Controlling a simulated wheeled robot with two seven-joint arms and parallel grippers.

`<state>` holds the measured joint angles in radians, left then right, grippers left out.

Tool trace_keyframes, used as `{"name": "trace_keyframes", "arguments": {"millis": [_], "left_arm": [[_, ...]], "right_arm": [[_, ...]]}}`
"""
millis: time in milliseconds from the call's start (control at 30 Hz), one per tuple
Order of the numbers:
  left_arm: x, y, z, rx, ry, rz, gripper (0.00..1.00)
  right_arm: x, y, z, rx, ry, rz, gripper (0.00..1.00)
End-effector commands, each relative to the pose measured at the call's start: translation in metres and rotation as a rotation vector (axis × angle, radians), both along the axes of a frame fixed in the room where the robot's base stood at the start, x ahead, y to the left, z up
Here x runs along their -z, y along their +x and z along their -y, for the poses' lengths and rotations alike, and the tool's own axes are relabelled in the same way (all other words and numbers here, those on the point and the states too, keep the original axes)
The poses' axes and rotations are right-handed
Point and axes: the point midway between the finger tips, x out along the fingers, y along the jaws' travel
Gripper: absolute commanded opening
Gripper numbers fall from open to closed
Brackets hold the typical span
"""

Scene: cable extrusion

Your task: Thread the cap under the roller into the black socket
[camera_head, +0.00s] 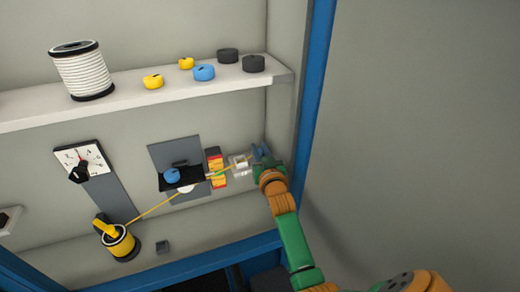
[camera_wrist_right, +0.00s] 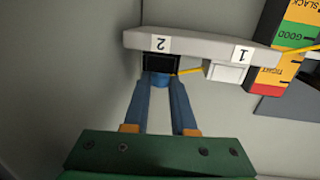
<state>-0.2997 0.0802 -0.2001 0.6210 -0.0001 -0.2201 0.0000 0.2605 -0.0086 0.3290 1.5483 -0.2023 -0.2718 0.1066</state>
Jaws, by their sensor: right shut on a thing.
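My right gripper (camera_head: 259,153) is at the right end of the wall fittings. In the right wrist view its two blue fingers (camera_wrist_right: 160,88) are shut on a small blue cap (camera_wrist_right: 161,80), at the mouth of the black socket (camera_wrist_right: 160,63) under label 2. How deep the cap sits is hidden. The yellow cable (camera_wrist_right: 188,71) runs to it past the white socket (camera_wrist_right: 226,72) under label 1. In the head view the cable (camera_head: 150,211) runs from the yellow spool (camera_head: 119,242) to the white roller (camera_head: 187,188) and on to the right. My left gripper is not in view.
A tension gauge (camera_head: 215,167) with coloured bands stands left of the sockets. A blue knob (camera_head: 172,176) sits on a black bracket above the roller. The shelf (camera_head: 130,103) above holds a white spool (camera_head: 81,70) and several caps. A blue frame post (camera_head: 312,90) stands close right.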

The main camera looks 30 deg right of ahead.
Motion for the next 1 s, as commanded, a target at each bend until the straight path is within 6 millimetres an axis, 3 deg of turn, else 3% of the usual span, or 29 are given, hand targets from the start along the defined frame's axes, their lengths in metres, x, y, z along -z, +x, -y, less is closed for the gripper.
{"name": "trace_keyframes", "arguments": {"millis": [100,133,233,567,1000], "left_arm": [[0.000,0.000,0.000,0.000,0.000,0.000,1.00],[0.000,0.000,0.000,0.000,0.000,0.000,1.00],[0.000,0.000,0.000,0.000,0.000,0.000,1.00],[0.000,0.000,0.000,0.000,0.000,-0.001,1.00],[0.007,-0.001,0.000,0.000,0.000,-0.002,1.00]], "right_arm": [[0.000,0.000,0.000,0.000,0.000,0.000,0.00],[0.000,0.000,0.000,0.000,0.000,0.000,0.32],[0.000,0.000,0.000,0.000,0.000,0.000,0.59],[0.001,-0.006,-0.003,0.000,0.001,-0.002,0.59],[-0.002,-0.062,-0.024,0.000,0.000,-0.002,0.59]]}}
